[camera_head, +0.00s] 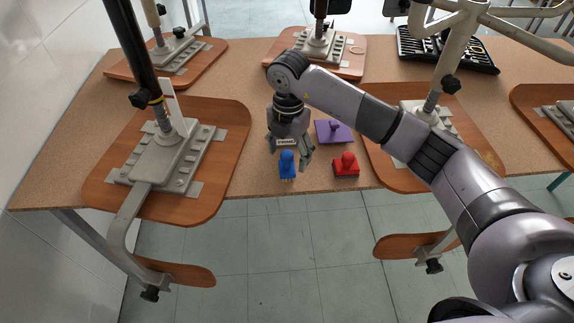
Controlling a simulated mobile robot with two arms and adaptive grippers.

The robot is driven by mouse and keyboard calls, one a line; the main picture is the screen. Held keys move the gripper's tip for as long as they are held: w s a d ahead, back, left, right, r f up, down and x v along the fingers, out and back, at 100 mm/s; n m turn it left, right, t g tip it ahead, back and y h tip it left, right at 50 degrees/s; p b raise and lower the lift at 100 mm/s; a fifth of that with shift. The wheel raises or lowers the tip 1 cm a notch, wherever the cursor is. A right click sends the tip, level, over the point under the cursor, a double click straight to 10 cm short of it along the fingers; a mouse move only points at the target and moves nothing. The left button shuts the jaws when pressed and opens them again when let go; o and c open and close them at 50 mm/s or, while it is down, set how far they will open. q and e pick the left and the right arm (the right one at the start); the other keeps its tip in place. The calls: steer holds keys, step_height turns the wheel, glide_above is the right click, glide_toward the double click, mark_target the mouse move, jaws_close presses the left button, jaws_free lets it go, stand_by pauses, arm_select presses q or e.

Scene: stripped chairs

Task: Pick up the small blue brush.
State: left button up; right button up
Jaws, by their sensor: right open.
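The small blue brush (287,165) stands on the brown tabletop near its front edge, its rounded handle up and its base toward me. My right gripper (289,155) points down just behind and above the brush, with its arm coming in from the right. Its fingers are spread, one on the left and one on the right of the brush. I cannot tell whether they touch it. The brush's upper rear part lies close to the gripper body. My left gripper is not in view.
Stripped chair parts with wooden boards (226,150) flank the brushes on both sides. A black tray (446,52) is at the back right. Bare table (262,100) shows left of the gripper.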

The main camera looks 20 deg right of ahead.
mark_target(287, 162)
steer(key=f, duration=0.3)
steer(key=f+p, duration=0.1)
steer(key=f, duration=0.1)
steer(key=shift+w+f, duration=0.3)
steer(key=shift+f, duration=0.05)
steer(key=shift+c, duration=0.6)
steer(key=c, duration=1.3)
steer(key=shift+r, duration=0.65)
steer(key=shift+c, duration=0.8)
step_height(287, 162, up, 19)
steer(key=shift+f+b, duration=0.1)
steer(key=shift+b, duration=0.4)
jaws_close()
steer(key=o, duration=0.9)
jaws_free()
steer(key=c, duration=0.6)
